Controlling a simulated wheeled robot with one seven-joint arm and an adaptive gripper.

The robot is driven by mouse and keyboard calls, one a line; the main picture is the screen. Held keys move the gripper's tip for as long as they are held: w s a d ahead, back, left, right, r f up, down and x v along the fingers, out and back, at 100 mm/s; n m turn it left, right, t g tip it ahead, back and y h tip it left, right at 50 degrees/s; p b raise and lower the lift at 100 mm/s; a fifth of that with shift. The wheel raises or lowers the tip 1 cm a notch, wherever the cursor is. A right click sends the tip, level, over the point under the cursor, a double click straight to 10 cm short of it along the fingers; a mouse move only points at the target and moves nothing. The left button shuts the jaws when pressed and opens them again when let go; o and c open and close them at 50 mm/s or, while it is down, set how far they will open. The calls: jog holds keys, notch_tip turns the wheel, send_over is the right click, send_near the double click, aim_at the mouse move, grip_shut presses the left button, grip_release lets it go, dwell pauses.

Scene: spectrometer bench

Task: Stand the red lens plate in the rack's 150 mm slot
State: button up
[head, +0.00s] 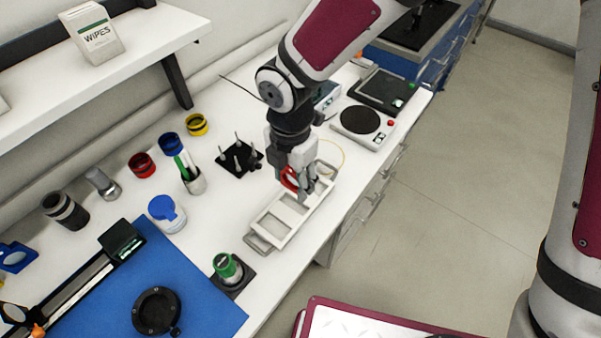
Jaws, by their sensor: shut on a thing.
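The red lens plate (289,178) shows as a red ring-shaped piece beside my gripper's fingers, over the far part of the rack. My gripper (306,192) points down and is shut on the red lens plate. The rack (268,235) is a pale, long frame with several openings, lying near the bench's front edge. The plate's lower edge and the slot under it are partly hidden by my fingers, so I cannot tell whether it is seated. No slot labels are readable.
A green-topped item (227,268) stands near the rack's near end. A black post base (238,158) and a tool cup (194,182) are left of my gripper. A balance (361,125) stands behind. The blue mat (200,290) covers the near left bench.

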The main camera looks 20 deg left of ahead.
jog(key=b, duration=0.4)
send_over(293, 208)
jog(key=shift+w+f, duration=0.15)
jog(key=shift+f, duration=2.85)
jog(key=shift+f+b, duration=0.4)
jog(key=shift+f, duration=0.3)
jog(key=shift+s+d+f, duration=0.1)
jog(key=shift+s+f, duration=0.1)
jog(key=shift+f, duration=0.1)
jog(key=o, duration=1.3)
jog(key=shift+w+r, duration=0.1)
jog(key=shift+r, duration=0.05)
notch_tip(293, 208, up, 12)
jog(key=shift+f, duration=0.1)
